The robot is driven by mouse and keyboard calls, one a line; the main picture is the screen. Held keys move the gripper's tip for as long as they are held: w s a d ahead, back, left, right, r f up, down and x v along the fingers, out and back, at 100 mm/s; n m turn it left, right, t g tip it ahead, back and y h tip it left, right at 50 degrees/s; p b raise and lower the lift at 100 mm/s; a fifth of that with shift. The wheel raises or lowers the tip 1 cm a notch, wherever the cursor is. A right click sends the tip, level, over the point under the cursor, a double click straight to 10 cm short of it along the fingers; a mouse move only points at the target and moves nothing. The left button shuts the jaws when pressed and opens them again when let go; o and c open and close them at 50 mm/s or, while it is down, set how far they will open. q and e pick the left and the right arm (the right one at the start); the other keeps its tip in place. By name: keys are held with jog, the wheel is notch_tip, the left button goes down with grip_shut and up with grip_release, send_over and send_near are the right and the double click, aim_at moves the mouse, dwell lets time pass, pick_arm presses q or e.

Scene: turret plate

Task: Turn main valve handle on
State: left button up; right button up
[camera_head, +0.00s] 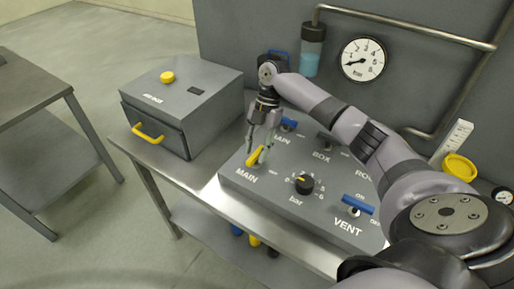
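The yellow main valve handle (254,158) is on the grey sloped panel (275,190), just above the label MAIN. It lies slanted, its near end toward the lower left. My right gripper (258,148) points down over the handle's upper right part. Its fingers are spread apart, with the handle between or just below them; whether they touch it is too small to tell. The small position marks beside the handle are partly hidden by the fingers. My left gripper is not in view.
A black bar knob (304,184) and a blue vent handle (358,204) are on the same panel. Another blue handle (289,124) is behind the gripper. A grey box (185,98) with a yellow pull stands left. A pressure gauge (363,60) hangs on the back wall.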

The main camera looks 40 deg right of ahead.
jog(key=v, duration=1.2)
dwell(0.4)
